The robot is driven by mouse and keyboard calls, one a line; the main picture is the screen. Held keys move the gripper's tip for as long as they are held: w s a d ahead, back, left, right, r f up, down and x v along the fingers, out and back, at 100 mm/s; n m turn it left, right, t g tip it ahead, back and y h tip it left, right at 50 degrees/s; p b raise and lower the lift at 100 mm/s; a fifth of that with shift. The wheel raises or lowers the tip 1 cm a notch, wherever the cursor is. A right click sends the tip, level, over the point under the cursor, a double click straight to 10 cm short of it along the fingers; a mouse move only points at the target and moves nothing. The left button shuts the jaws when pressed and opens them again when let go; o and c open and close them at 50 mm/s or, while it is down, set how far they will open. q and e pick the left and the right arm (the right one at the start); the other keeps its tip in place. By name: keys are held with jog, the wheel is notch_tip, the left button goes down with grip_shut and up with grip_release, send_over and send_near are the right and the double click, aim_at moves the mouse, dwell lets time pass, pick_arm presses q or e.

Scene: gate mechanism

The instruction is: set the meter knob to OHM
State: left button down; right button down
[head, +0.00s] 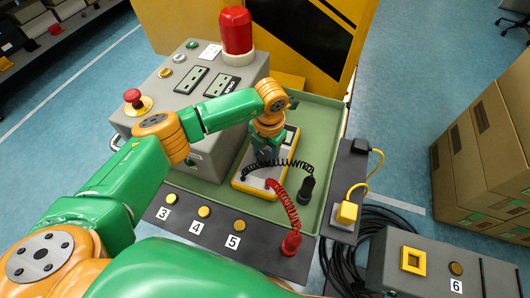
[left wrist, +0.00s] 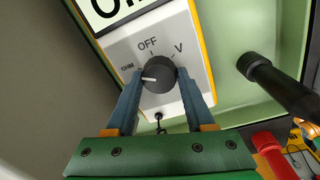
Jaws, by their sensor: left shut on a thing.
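The meter (head: 247,184) is a pale panel with a yellow edge, lying in the green tray; my left gripper (head: 266,152) is over it and hides its upper part. In the left wrist view, the round black meter knob (left wrist: 159,74) sits between the two fingers of my left gripper (left wrist: 160,78), which is shut on it. The knob's white pointer line points left, at or slightly below the OHM label (left wrist: 127,68). OFF (left wrist: 147,43) is above and V (left wrist: 178,48) is at upper right. The display (left wrist: 120,12) shows large letters, cut off after "O". My right gripper is out of view.
A black probe (head: 307,188) and a red probe (head: 291,242) with coiled leads stand right of and below the meter. The green tray (head: 318,120) has a raised rim. A grey control box (head: 187,75) with a red lamp (head: 236,32) stands behind left.

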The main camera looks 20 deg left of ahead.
aim_at(267, 157)
pick_arm(q)
jog(key=shift+c, duration=1.4)
grip_release()
jog(key=r+b, duration=0.1)
jog(key=r, duration=0.6)
jog(key=shift+d, duration=0.2)
